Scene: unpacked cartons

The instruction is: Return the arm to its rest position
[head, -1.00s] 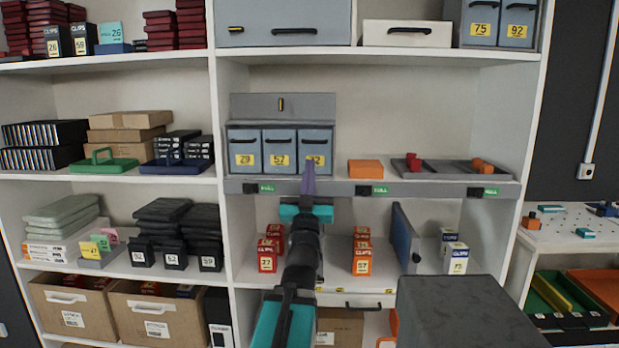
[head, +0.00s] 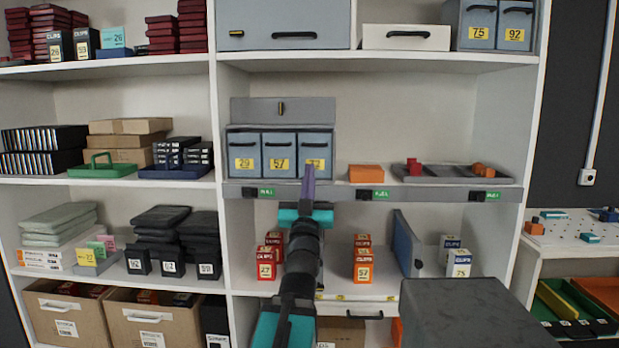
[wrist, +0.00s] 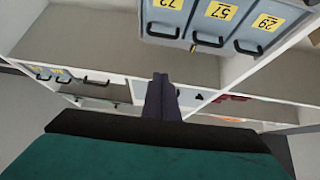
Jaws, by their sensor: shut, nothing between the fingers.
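My arm with its teal and black links reaches forward from the bottom middle of the head view. My gripper (head: 309,185) points away from me, with its narrow purple-grey fingers just in front of the grey bin numbered 72 or similar. In the wrist view my gripper (wrist: 161,92) has its fingers together with nothing between them. The wrist picture is turned over, with the grey numbered bins (wrist: 209,22) at the top. I cannot tell the exact gap between the fingertips and the bin front.
The grey bins (head: 278,153) stand on the middle shelf. An orange block (head: 365,173) and a grey tray (head: 440,178) are to their right. Red cartons (head: 363,259) stand on the shelf below. Open space lies before the shelves.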

